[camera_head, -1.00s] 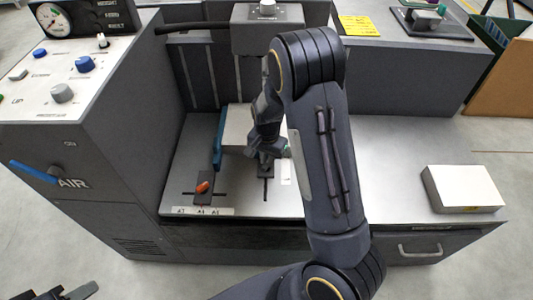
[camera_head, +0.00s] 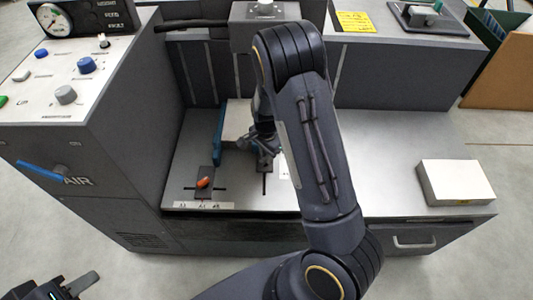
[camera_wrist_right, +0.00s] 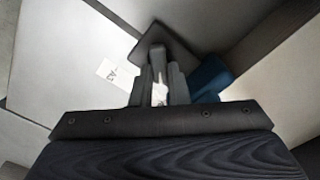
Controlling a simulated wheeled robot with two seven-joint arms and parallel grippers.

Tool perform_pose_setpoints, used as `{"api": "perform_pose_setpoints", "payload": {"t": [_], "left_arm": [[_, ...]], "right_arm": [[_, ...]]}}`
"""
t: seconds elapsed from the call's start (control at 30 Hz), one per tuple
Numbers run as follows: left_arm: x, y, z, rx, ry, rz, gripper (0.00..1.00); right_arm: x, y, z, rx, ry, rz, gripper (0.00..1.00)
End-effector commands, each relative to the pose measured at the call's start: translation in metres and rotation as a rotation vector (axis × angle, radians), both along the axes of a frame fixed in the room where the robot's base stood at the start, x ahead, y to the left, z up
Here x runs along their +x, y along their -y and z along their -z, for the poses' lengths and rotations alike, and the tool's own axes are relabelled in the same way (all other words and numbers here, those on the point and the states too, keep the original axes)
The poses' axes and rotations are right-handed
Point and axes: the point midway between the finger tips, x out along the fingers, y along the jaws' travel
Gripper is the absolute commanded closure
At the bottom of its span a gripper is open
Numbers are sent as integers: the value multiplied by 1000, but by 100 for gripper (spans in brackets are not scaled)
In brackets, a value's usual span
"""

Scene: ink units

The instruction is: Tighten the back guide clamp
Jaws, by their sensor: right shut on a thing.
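My right gripper (camera_head: 262,148) is low over the metal bed, beside the paper stack (camera_head: 236,120) and the blue side guide (camera_head: 219,137). In the right wrist view its fingers (camera_wrist_right: 160,92) are shut on a small grey piece at a dark plate (camera_wrist_right: 150,50), which I take for the back guide clamp. In the head view the clamp's dark base (camera_head: 265,164) shows just below the gripper; its top is hidden by the gripper. A second clamp with an orange lever (camera_head: 204,183) stands to the left. My left gripper (camera_head: 72,287) is at the lower left edge, partly cut off, away from everything.
A control console (camera_head: 75,75) with knobs stands at the left, with a blue air lever (camera_head: 40,170) on its front. A white box (camera_head: 457,182) lies at the right of the bed.

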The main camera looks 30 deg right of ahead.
Motion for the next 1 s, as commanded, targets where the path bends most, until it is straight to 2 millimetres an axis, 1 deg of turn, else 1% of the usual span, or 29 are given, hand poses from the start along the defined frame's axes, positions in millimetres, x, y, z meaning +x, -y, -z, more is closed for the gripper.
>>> {"api": "perform_pose_setpoints", "payload": {"t": [0.13,0.17,0.3,0.57,0.67,1.0], "left_arm": [[0,0,0,0,0,0,64],[0,0,0,0,0,0,64],[0,0,0,0,0,0,64],[0,0,0,0,0,0,64],[0,0,-2,0,0,0,64],[0,0,-19,0,0,0,64]], "right_arm": [[1,1,0,-2,2,4,100],[1,1,0,-2,2,4,83],[1,1,0,-1,2,3,65],[0,0,-1,0,1,1,64],[1,0,-7,-1,2,1,64],[1,0,-62,0,4,0,64]]}}
